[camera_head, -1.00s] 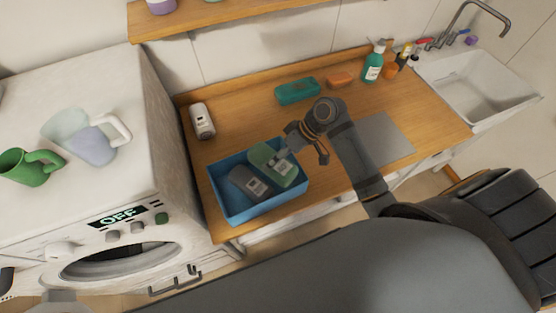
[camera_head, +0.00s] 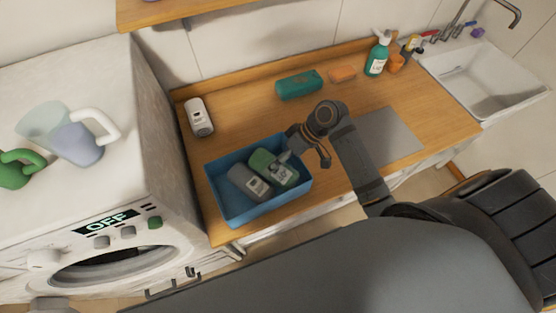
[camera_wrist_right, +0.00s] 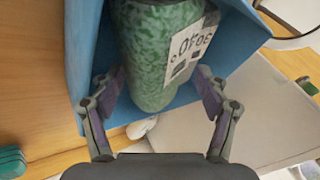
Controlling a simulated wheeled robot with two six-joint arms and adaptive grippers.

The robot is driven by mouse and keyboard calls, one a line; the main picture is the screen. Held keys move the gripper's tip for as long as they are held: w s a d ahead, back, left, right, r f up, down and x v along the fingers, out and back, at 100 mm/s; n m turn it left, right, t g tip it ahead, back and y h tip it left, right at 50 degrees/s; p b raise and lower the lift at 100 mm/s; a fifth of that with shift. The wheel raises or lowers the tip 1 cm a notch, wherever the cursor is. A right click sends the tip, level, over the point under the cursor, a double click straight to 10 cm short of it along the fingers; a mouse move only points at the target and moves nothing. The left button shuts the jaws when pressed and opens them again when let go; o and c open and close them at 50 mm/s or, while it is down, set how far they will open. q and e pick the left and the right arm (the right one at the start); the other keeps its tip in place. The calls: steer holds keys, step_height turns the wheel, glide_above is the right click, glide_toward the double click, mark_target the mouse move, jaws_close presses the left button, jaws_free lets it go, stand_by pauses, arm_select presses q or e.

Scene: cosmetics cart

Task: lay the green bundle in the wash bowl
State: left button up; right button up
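The green bundle (camera_head: 264,164), a mottled green roll with a white label, lies tilted inside the blue wash bowl (camera_head: 235,220) on the counter. It is beside a grey bundle (camera_head: 243,178) with its own label. In the right wrist view the green bundle (camera_wrist_right: 150,60) fills the upper middle, with the bowl's blue wall (camera_wrist_right: 85,65) around it. My right gripper (camera_head: 287,158) is over the bowl's right part. Its fingers (camera_wrist_right: 160,85) are spread on either side of the bundle's near end and look open. Possible light contact cannot be told. My left gripper is out of view.
A white labelled bottle or roll (camera_head: 199,117) stands behind the bowl. A teal bundle (camera_head: 298,84), an orange block (camera_head: 342,74) and a pump bottle (camera_head: 376,56) are along the back. A grey mat (camera_head: 390,135) lies right; the sink (camera_head: 485,80) is farther right. The washing machine (camera_head: 80,190) borders the left.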

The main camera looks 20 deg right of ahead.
steer(key=shift+r, duration=0.2)
steer(key=b+v, duration=0.1)
steer(key=v, duration=1)
steer(key=shift+r, duration=0.25)
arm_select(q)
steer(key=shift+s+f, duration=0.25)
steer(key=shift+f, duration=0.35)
arm_select(e)
steer(key=shift+s+d+r, duration=0.1)
steer(key=shift+d+r, duration=0.25)
steer(key=shift+r, duration=0.25)
